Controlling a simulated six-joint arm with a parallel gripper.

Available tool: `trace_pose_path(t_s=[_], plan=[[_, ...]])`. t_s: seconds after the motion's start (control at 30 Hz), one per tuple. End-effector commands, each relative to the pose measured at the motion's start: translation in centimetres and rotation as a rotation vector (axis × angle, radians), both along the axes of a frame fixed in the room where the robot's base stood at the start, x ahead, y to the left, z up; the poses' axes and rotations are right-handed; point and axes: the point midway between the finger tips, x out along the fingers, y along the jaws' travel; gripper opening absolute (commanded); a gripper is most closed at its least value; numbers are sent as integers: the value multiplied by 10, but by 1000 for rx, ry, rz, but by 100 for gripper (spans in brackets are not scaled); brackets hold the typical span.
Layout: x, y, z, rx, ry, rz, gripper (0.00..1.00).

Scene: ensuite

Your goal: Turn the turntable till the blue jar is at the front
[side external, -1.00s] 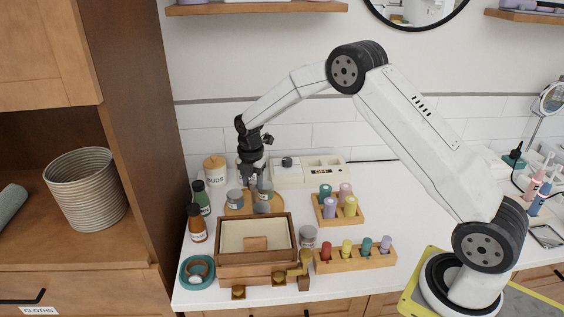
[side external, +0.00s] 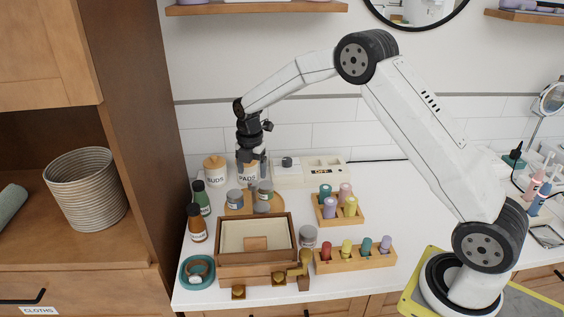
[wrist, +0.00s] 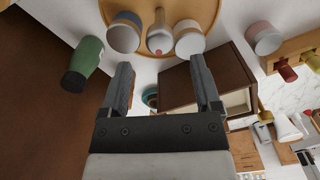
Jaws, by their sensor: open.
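The turntable (side external: 233,211) is a round wooden disc on the counter behind the wooden box. Several jars stand on it: a grey-lidded one at left (side external: 235,197), one at right (side external: 265,188) and a grey one in front (side external: 262,207). In the wrist view the turntable (wrist: 207,8) is at the top edge, with a jar with a bluish band (wrist: 124,34), a pink-tipped piece (wrist: 158,40) and a tan-banded jar (wrist: 189,40). I cannot tell for sure which is the blue jar. My gripper (side external: 252,168) is open and empty above the turntable's back part; its fingers show in the wrist view (wrist: 160,65).
An open wooden box (side external: 254,222) stands in front. Green (side external: 201,198) and amber (side external: 196,223) bottles stand left. BUDS (side external: 214,171) and PADS (side external: 247,177) canisters stand behind. Racks of coloured bottles (side external: 340,210) (side external: 355,259) and a lone jar (side external: 309,236) are right.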

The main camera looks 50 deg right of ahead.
Motion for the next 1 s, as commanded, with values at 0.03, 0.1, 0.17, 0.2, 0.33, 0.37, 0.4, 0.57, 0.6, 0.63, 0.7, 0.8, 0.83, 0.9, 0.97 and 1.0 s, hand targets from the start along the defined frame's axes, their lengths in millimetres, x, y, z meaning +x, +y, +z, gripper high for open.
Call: trace_pose_path(t_s=[0.03,0.1,0.17,0.2,0.33,0.37,0.4,0.57,0.6,0.63,0.7,0.8,0.83,0.9,0.97,1.0], plan=[[1,0,8,-1,-4,0,81],[0,0,16,0,-2,0,81],[1,0,23,0,-3,0,81],[0,0,26,0,-2,0,81],[0,0,34,0,-2,0,81],[0,0,35,0,-2,0,81],[0,0,36,0,-2,0,81],[0,0,36,0,-1,0,81],[0,0,36,0,-1,0,81],[0,0,36,0,-1,0,81],[0,0,36,0,-1,0,81],[-1,1,36,0,-2,-11,81],[-2,1,36,0,-3,-19,81],[-5,2,37,0,-5,-44,81],[-8,4,38,-1,-10,-79,81],[-11,5,38,0,-15,-108,81]])
